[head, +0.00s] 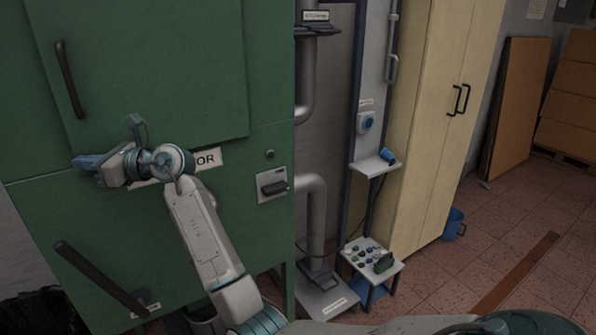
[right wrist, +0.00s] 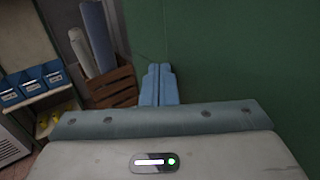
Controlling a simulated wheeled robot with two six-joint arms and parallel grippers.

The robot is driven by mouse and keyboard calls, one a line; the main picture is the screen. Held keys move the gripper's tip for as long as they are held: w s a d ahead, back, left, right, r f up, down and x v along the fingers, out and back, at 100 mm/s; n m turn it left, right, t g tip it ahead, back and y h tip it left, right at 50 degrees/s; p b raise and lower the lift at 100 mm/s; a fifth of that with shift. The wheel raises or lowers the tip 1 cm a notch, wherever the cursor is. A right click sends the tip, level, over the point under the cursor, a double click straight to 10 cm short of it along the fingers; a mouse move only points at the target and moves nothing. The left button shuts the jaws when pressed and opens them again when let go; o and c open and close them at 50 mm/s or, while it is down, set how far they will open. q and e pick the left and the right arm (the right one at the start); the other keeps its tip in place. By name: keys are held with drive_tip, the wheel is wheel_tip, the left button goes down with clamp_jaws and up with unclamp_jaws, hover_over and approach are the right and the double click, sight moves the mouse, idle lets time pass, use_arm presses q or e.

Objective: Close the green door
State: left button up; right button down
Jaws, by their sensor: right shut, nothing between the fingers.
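The green door (head: 165,70) is the upper panel of a large green cabinet (head: 225,235). It has a dark upright bar handle (head: 68,80) near its left edge. The door looks flush or nearly flush with the cabinet front; I cannot tell whether a small gap is left. My right gripper (head: 84,162) is in front of the cabinet at the left, just below the door's lower edge, pointing left. Its blue fingers are together and empty, as the right wrist view (right wrist: 159,86) also shows, with the green surface close on the right. My left gripper is out of view.
A lower dark bar handle (head: 100,278) and a latch box (head: 272,185) are on the cabinet front. Pipes, a small shelf (head: 374,165) and a cream locker (head: 436,120) stand to the right. Blue bins (right wrist: 32,85) and a wooden crate (right wrist: 113,88) show beyond the gripper.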

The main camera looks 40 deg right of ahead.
drive_tip(key=shift+w+d+r, duration=0.1)
drive_tip(key=shift+r, duration=0.3)
idle(0.4)
